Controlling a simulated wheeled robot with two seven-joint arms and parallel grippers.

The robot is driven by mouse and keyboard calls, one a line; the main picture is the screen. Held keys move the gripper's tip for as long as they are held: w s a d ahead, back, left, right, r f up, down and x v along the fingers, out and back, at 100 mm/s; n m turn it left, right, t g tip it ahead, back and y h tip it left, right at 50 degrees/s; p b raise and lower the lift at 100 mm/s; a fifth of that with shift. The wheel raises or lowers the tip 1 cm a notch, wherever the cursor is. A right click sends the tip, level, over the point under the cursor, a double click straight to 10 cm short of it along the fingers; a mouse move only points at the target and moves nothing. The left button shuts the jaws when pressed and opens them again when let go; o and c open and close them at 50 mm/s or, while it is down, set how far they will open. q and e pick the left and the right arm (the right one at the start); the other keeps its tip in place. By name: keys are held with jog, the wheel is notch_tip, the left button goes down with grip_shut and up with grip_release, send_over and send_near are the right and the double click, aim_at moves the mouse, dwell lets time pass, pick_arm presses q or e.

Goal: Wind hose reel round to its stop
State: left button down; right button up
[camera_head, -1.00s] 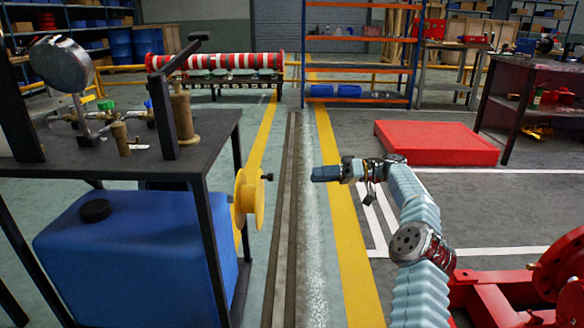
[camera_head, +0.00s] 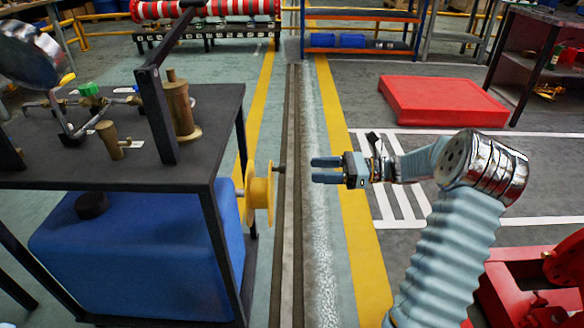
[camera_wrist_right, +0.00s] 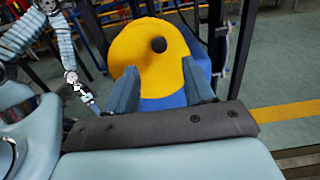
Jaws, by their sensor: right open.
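The yellow hose reel (camera_head: 259,198) is mounted on the right side of the dark pumpset frame (camera_head: 222,150). Its dark handle knob (camera_head: 280,168) sticks out to the right, near the upper part of the rim. My right gripper (camera_head: 316,169) is open and empty, to the right of the knob and apart from it, with its fingers toward the reel. In the right wrist view the reel's yellow face (camera_wrist_right: 140,55) and black knob (camera_wrist_right: 158,44) show beyond and between the open fingers. My left gripper (camera_wrist_right: 90,103) appears small at the left there; its jaws are unclear.
A blue tank (camera_head: 130,250) sits under the bench top, left of the reel. Brass fittings (camera_head: 178,105) and a gauge (camera_head: 32,55) stand on top. A red platform (camera_head: 440,100) lies behind on the right. The floor between reel and gripper is clear.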

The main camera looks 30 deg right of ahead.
jog(key=x, duration=0.7)
jog(key=shift+a, duration=0.3)
jog(key=shift+w, duration=0.1)
grip_shut()
